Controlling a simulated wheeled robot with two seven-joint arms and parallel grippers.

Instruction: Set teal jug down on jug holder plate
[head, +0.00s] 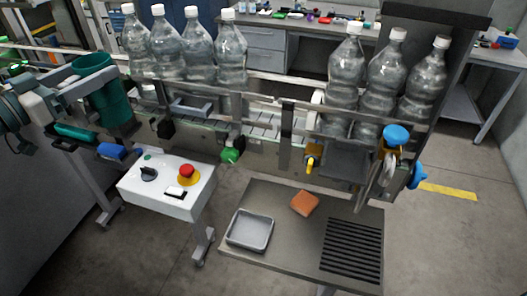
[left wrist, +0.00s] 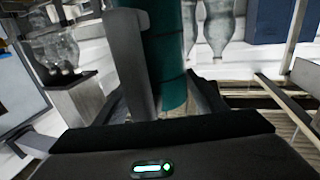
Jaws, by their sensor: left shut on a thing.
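The teal jug (head: 108,100) is at the left of the head view, roughly upright, in front of the left end of the bottle line. My left gripper (head: 98,88) is shut on it from the left. In the left wrist view the jug (left wrist: 168,55) stands between the fingers (left wrist: 165,90); its top is cut off there. I cannot tell from the head view whether its base touches anything. I cannot clearly identify the jug holder plate; a black slatted plate (head: 351,247) lies on the low side table. My right gripper is not in view.
Several clear bottles (head: 198,50) stand along the conveyor behind. A white control box (head: 166,187) with a red button stands below the jug. The low table (head: 290,225) also holds a grey tray (head: 250,231) and an orange block (head: 304,203). Coloured knobs stick out from the conveyor front.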

